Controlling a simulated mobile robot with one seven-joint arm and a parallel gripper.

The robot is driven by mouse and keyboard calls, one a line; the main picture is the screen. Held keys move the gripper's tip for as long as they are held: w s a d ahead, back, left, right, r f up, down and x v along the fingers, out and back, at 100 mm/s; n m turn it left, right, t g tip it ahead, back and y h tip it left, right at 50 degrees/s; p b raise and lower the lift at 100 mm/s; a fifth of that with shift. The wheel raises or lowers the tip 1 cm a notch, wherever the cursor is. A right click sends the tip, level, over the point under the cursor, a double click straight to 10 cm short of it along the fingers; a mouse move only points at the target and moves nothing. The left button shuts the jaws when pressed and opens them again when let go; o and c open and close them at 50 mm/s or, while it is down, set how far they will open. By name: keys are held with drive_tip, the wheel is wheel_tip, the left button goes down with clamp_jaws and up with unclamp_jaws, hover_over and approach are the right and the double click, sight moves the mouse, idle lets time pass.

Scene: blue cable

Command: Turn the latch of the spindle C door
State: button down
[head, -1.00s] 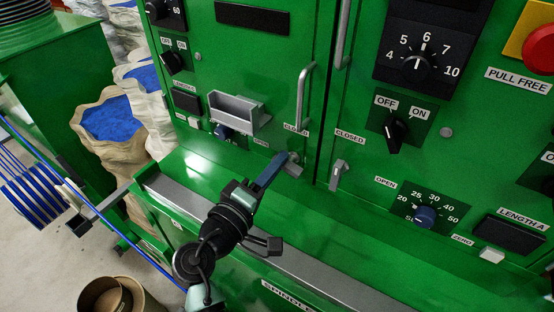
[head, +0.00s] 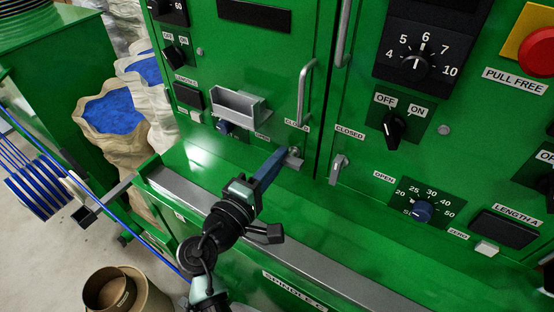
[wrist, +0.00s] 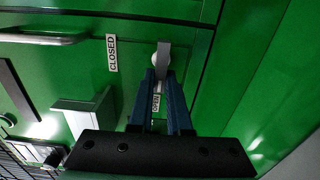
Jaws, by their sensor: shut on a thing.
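The latch (head: 295,163) is a small grey handle at the lower right corner of the left green door (head: 240,65). A CLOSED label (head: 296,124) is above it and an OPEN label (head: 262,138) to its left. My gripper (head: 284,155) reaches it from the lower left, its blue fingers shut on the handle. In the wrist view, the grey latch (wrist: 163,52) shows at the tips of my gripper (wrist: 161,76). The fingers hide part of the handle, so its exact angle is hard to tell. The SPINDLE C label (head: 295,290) is on the sill front below.
A vertical door handle (head: 302,92) and a grey tray (head: 238,107) stick out of the left door. A second latch (head: 339,168) hangs down on the right door. A grey metal strip (head: 320,270) runs along the green sill. A bin (head: 130,295) stands at lower left.

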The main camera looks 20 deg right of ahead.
drive_tip(key=c, duration=0.9)
unclamp_jaws()
drive_tip(key=shift+o, duration=0.2)
drive_tip(key=b+v, duration=0.2)
drive_tip(key=v, duration=1.1)
